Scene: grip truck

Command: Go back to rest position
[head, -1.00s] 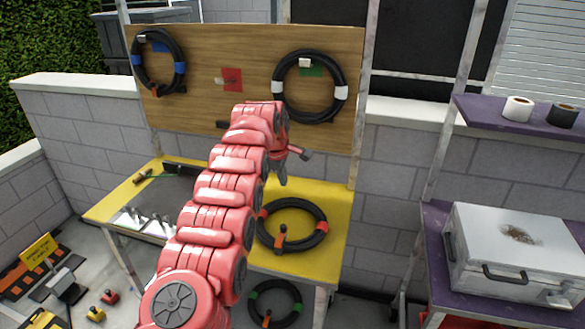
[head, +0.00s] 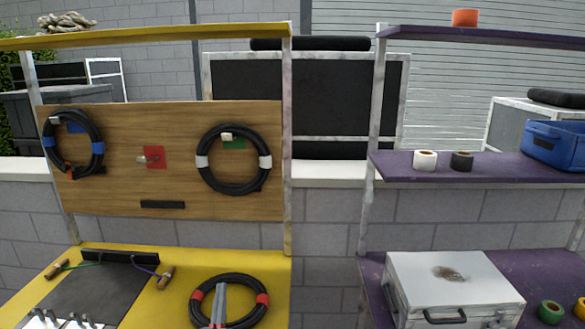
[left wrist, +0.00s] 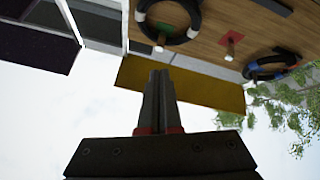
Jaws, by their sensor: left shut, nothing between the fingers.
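My left gripper (head: 219,287) shows at the bottom of the head view, its grey fingers together and empty. In that view it overlaps the black coil with red bands (head: 240,279) on the yellow bench (head: 272,264); I cannot tell how far apart they are. In the left wrist view the shut fingers (left wrist: 159,74) point toward the yellow shelf, with nothing between them. That view appears upside down. My right gripper is not in view.
A wooden board (head: 122,188) holds a blue-banded coil (head: 51,142) and a white-banded coil (head: 205,178). At right, purple shelves (head: 402,170) carry tape rolls, a blue bag (head: 552,146) and a silver case (head: 455,270). A stone wall stands behind.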

